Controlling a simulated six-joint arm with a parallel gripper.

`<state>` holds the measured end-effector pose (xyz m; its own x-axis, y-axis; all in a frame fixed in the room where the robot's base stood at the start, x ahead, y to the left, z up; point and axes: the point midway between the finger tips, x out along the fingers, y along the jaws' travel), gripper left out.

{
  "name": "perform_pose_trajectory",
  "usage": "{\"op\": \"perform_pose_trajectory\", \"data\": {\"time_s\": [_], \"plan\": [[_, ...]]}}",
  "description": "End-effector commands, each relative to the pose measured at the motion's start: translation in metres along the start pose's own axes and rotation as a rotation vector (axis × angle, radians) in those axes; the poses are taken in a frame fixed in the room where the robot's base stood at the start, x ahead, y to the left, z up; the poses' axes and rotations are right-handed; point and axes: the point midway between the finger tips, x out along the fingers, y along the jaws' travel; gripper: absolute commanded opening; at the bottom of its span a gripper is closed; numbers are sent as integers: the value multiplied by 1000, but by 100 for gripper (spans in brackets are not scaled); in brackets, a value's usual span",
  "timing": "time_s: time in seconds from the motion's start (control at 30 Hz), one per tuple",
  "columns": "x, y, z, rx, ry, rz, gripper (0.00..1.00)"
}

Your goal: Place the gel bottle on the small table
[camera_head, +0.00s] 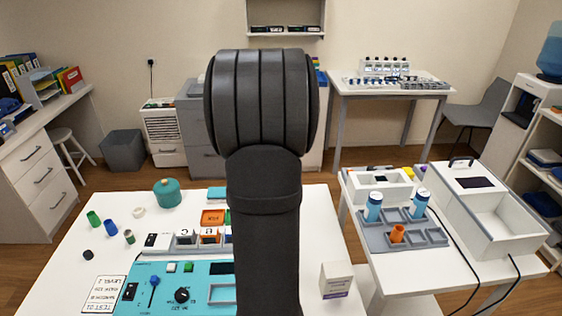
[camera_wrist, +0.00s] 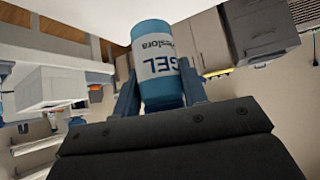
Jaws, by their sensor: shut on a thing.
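The gel bottle (camera_wrist: 157,42), blue and white with "GEL" lettering, is in the wrist view between the two blue fingers of my gripper (camera_wrist: 154,72). My gripper is shut on it, with one finger on each side. In the head view my dark arm stands in the middle and hides the gripper and the bottle. A white table (camera_head: 380,262) stands at the right, and another small white table (camera_head: 345,88) stands at the back; I cannot tell which is the small table meant.
The right table holds a grey rack (camera_head: 372,238) with blue-capped bottles and an orange cup, and white devices (camera_head: 515,228). The near white table (camera_head: 60,268) carries a teal panel (camera_head: 165,285), a small box (camera_head: 337,280) and cups. The back table bears vials and racks.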

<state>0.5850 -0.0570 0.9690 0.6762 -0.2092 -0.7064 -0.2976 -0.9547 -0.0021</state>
Motion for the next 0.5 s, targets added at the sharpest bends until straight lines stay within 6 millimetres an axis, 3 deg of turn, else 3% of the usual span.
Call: {"op": "perform_pose_trajectory", "data": {"time_s": [0.3, 0.5], "plan": [[-7, -41, 4, 21, 3, 19, 10], [3, -18, -18, 134, 12, 134, 10]]}}
